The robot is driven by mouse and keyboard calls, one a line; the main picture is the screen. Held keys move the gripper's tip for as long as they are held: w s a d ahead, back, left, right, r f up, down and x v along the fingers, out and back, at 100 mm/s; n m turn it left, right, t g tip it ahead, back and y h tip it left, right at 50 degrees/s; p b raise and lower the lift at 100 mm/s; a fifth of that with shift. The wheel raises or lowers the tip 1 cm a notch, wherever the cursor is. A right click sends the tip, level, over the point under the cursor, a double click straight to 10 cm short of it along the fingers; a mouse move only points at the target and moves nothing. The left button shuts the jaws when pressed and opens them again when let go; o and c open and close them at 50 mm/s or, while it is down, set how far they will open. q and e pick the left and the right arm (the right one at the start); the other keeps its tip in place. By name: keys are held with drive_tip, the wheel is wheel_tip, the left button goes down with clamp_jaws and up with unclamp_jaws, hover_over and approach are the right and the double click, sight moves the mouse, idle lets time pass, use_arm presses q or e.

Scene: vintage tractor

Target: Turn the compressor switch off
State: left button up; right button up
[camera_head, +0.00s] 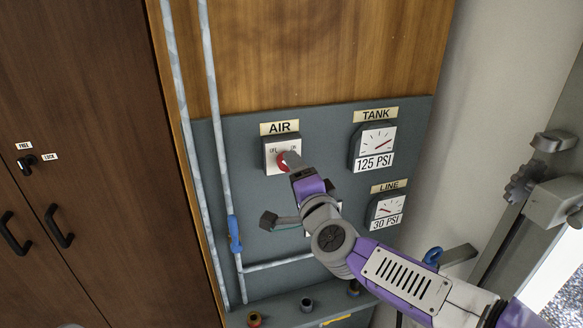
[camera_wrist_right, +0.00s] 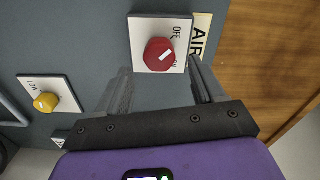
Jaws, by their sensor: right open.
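The compressor switch is a red round knob (camera_head: 281,160) on a white plate under the "AIR" label, on the grey panel. In the right wrist view the red knob (camera_wrist_right: 158,54) shows a white mark set at a slant, beside the words "OFF" and a partly hidden "ON". My right gripper (camera_head: 290,163) is at the knob in the head view and partly covers the plate. In the wrist view its two fingers (camera_wrist_right: 160,72) are apart, with the knob between and just beyond their tips. I cannot tell whether they touch it. My left gripper is not in view.
A yellow knob (camera_wrist_right: 46,102) on another plate lies to the left in the wrist view. TANK (camera_head: 375,146) and LINE (camera_head: 386,209) gauges are right of the switch. Vertical pipes with a blue valve handle (camera_head: 234,233) run on the left. A brown cabinet (camera_head: 80,120) stands farther left.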

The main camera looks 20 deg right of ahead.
drive_tip(key=s, duration=0.3)
drive_tip(key=shift+s, duration=0.35)
drive_tip(key=w+a+f+n+g+y, duration=0.2)
drive_tip(key=f+n+g, duration=0.5)
drive_tip(key=f, duration=2.6)
drive_tip(key=s+a+f+n+g, duration=0.1)
drive_tip(key=s+f+g, duration=0.25)
drive_tip(key=f, duration=0.45)
drive_tip(key=s+a+f+n+g, duration=0.15)
drive_tip(key=s+f, duration=0.25)
drive_tip(key=f, duration=0.5)
drive_tip(key=s+a+f+n+g, duration=0.1)
drive_tip(key=s+f+g, duration=0.1)
drive_tip(key=s+f, duration=0.3)
drive_tip(key=s+a+f+n+g+y, duration=0.1)
drive_tip(key=s+f+n+g, duration=0.1)
drive_tip(key=s+f, duration=0.4)
drive_tip(key=s+g, duration=0.1)
drive_tip(key=s, duration=0.3)
drive_tip(key=shift+s+y, duration=0.25)
drive_tip(key=shift+y, duration=0.05)
